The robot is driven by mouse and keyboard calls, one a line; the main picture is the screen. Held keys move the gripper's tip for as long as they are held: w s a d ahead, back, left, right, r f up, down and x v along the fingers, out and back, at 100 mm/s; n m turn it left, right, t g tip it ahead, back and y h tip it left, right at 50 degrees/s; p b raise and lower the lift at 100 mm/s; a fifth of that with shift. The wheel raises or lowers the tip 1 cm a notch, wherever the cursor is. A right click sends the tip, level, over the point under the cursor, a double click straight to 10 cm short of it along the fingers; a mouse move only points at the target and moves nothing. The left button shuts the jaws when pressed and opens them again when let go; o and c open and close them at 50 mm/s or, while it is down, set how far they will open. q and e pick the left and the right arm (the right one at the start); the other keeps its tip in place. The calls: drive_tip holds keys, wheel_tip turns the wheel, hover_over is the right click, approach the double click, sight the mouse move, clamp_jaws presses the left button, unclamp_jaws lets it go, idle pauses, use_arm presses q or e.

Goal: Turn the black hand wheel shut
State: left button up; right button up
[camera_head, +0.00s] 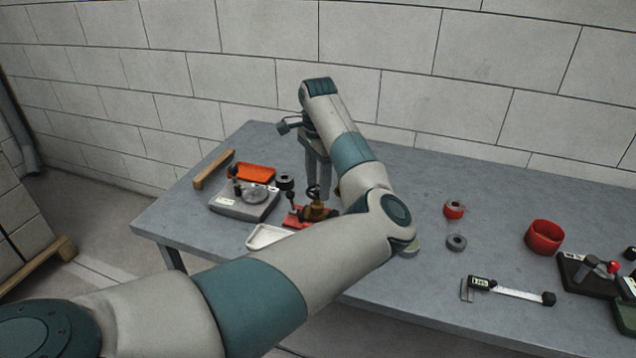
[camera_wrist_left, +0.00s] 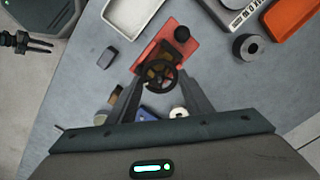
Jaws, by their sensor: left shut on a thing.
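The black hand wheel (camera_head: 313,191) sits on top of a brass valve (camera_head: 318,212) mounted on a red base (camera_head: 292,220). A black knob (camera_wrist_left: 182,33) stands on the same base. My left gripper (camera_head: 318,186) reaches down from above with its fingers at the wheel. In the left wrist view the wheel (camera_wrist_left: 161,75) lies between the fingertips, and the gripper is shut on it. My arm hides part of the valve's right side in the head view. How far the wheel is turned cannot be told. My right gripper is not in view.
A white tray (camera_head: 265,237), grey device (camera_head: 240,208), orange tray (camera_head: 251,172) and black ring (camera_head: 285,182) stand close to the valve. On the right are a red ring (camera_head: 454,209), grey ring (camera_head: 456,242), red cup (camera_head: 543,237) and a digital tool (camera_head: 515,292). A block wall (camera_head: 400,60) stands behind.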

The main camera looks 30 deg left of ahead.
use_arm(q)
drive_tip(key=shift+f+m+b, duration=0.1)
drive_tip(key=shift+m+b, duration=0.3)
drive_tip(key=shift+b, duration=0.05)
drive_tip(key=m+b, duration=0.5)
drive_tip(key=m, duration=0.2)
drive_tip(key=m+b, duration=0.2)
drive_tip(key=shift+m, duration=0.4)
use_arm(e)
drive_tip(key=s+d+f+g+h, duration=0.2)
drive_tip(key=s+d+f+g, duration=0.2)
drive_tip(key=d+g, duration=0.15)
use_arm(q)
drive_tip(key=m+b, duration=0.3)
drive_tip(key=m, duration=0.4)
drive_tip(key=shift+s, duration=0.15)
drive_tip(key=m+b, duration=0.3)
drive_tip(key=m, duration=0.7)
drive_tip(key=shift+b, duration=0.35)
drive_tip(key=shift+m, duration=0.3)
drive_tip(key=shift+m+b, duration=0.3)
drive_tip(key=shift+m, duration=0.5)
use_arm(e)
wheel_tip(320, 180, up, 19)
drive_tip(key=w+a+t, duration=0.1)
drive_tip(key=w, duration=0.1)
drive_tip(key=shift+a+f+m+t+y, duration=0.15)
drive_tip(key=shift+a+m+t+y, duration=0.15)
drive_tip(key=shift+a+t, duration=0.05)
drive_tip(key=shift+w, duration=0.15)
